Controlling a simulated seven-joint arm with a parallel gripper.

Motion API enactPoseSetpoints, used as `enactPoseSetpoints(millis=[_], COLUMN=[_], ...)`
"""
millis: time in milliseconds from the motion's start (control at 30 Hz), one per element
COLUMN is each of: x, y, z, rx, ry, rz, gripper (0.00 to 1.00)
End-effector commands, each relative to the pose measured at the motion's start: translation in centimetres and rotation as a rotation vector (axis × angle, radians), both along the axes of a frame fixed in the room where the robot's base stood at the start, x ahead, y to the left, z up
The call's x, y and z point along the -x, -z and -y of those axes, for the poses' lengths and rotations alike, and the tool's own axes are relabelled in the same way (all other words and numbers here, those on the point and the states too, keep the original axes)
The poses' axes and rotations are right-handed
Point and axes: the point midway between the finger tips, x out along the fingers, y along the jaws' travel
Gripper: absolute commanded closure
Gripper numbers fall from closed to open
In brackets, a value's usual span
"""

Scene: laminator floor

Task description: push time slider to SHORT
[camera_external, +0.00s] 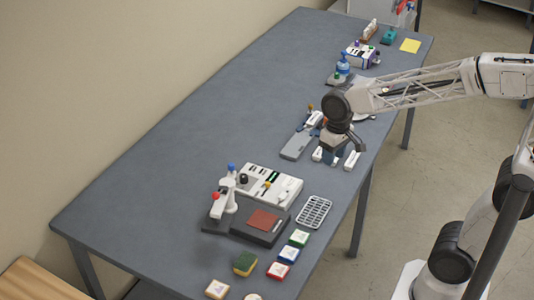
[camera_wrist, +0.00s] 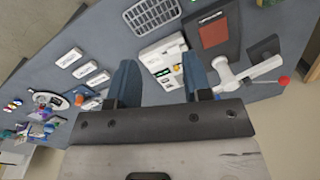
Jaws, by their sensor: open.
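A white control panel (camera_external: 268,184) with dark slots, a black knob and a yellow knob lies on the grey table. The panel also shows in the wrist view (camera_wrist: 158,50), between and beyond my fingers. The labels are too small to read, so I cannot tell which slot is the time slider or where it stands. My gripper (camera_external: 338,158) is above the table, up and right of the panel in the external view, over some white blocks. In the wrist view my gripper (camera_wrist: 160,80) has two blue fingers spread apart with nothing held between them.
A dark press with a red plate (camera_external: 264,220) and a red-balled lever stands beside the panel. A grey rack (camera_external: 314,211) is right of it. White blocks (camera_external: 352,160) lie near my gripper. Coloured blocks (camera_external: 289,254) lie at the front. The table's left side is clear.

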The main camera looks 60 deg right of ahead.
Motion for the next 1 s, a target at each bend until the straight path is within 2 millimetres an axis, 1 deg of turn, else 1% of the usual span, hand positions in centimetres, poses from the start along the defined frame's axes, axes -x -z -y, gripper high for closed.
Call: enactPoseSetpoints(millis=[33, 100, 467, 767, 1000], x=[-1.1, -2.4, -9.3, -14.9, -19.3], y=[0.3, 0.6, 3.0, 5.9, 8.9], z=[0.2, 0.4, 1.7, 2.9, 4.1], rx=[-0.006, -0.014, -0.055, -0.087, -0.109], ry=[0.017, 0.038, 0.156, 0.254, 0.332], rz=[-0.015, -0.033, -0.127, -0.207, -0.271], gripper=[0.55, 0.55, 0.55, 0.55, 0.55])
